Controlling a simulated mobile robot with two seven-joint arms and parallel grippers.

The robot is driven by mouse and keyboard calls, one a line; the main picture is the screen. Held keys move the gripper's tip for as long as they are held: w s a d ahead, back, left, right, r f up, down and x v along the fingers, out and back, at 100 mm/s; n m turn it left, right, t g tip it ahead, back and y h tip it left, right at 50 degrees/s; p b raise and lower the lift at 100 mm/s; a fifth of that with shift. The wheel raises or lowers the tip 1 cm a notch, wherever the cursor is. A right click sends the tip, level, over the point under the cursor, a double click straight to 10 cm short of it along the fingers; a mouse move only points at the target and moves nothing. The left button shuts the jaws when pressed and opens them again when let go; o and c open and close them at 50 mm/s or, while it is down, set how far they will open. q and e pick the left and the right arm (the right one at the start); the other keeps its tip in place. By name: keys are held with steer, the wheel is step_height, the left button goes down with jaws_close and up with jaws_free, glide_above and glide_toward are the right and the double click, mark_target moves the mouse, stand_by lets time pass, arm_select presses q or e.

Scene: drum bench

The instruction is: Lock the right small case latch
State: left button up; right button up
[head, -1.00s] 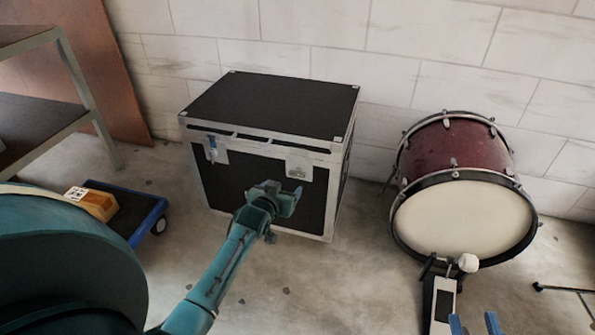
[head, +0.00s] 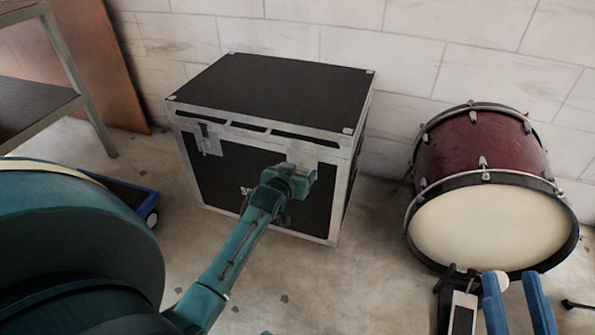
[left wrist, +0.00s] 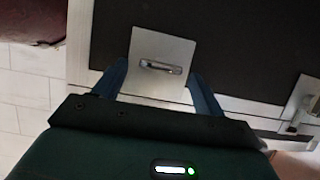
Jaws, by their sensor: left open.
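The black case (head: 230,180) with metal edges stands against the wall, its lid (head: 275,90) down. The right latch (head: 301,157), a pale plate on the front, is partly hidden by my left gripper (head: 302,180) in the head view. In the left wrist view, the right latch (left wrist: 162,52) shows a small metal bar on its plate. There my left gripper (left wrist: 160,82) is open, with one finger on each side of the plate; contact cannot be told. The left latch (head: 208,140) also shows in the left wrist view (left wrist: 300,105). My right gripper (head: 518,290) is open and empty at lower right.
A red drum (head: 480,150) stands right of the case, with a pedal (head: 462,312) before it. A blue-edged dolly (head: 140,200) and a shelf (head: 75,85) are at left. Bare floor (head: 350,270) lies between the case and drum.

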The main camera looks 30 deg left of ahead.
arm_select(q)
steer(key=c, duration=1)
arm_select(e)
steer(key=shift+s+f, duration=0.1)
steer(key=shift+f, duration=0.05)
